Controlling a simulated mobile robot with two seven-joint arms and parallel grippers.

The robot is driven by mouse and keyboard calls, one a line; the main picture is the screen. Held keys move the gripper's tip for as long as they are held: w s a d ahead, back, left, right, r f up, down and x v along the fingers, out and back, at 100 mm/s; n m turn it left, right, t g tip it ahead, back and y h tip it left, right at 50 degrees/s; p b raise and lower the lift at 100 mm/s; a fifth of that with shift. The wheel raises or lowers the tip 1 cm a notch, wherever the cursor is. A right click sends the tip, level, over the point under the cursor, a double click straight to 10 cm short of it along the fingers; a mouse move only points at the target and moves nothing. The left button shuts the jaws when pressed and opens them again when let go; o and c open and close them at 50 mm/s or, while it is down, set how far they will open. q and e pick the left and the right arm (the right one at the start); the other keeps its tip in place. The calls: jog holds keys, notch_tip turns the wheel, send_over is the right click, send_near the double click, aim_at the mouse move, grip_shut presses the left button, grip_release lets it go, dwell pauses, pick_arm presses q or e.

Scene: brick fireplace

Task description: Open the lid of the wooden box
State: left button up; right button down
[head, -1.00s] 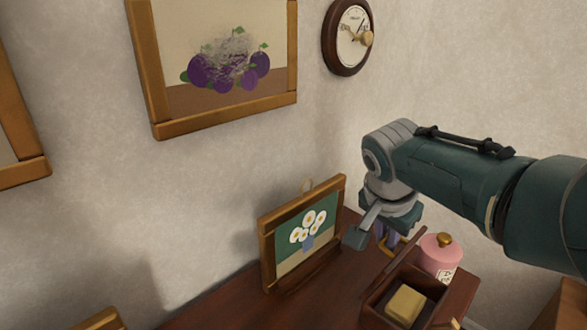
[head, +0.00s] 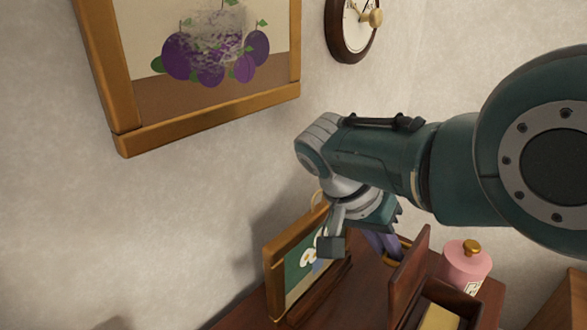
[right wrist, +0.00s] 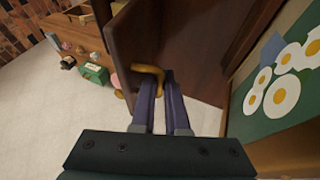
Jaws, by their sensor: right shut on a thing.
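The wooden box (head: 464,301) stands on the dark wooden surface at the lower right of the head view. Its lid (head: 409,277) is raised and stands nearly upright, so the box is open on top. A yellow block (head: 440,318) shows inside, cut by the frame's bottom edge. My right gripper (head: 387,246) is behind the lid, shut on its brass handle. In the right wrist view the purple fingers (right wrist: 160,80) are at the brass handle (right wrist: 147,70), beside the brown lid (right wrist: 137,38). My left gripper is out of view.
A framed flower picture (head: 274,277) stands close to the left of my right gripper. A pink jar with a gold knob (head: 467,266) stands just behind the box. A plum painting (head: 121,140) and a clock (head: 334,38) hang on the wall.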

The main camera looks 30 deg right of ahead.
jog(key=shift+s, duration=0.1)
jog(key=c, duration=1.2)
grip_release()
jog(key=shift+d, duration=0.1)
jog(key=shift+r, duration=0.1)
jog(key=p+v, duration=0.3)
jog(key=v, duration=0.6)
jog(key=shift+a+r, duration=0.25)
jog(key=shift+r, duration=0.05)
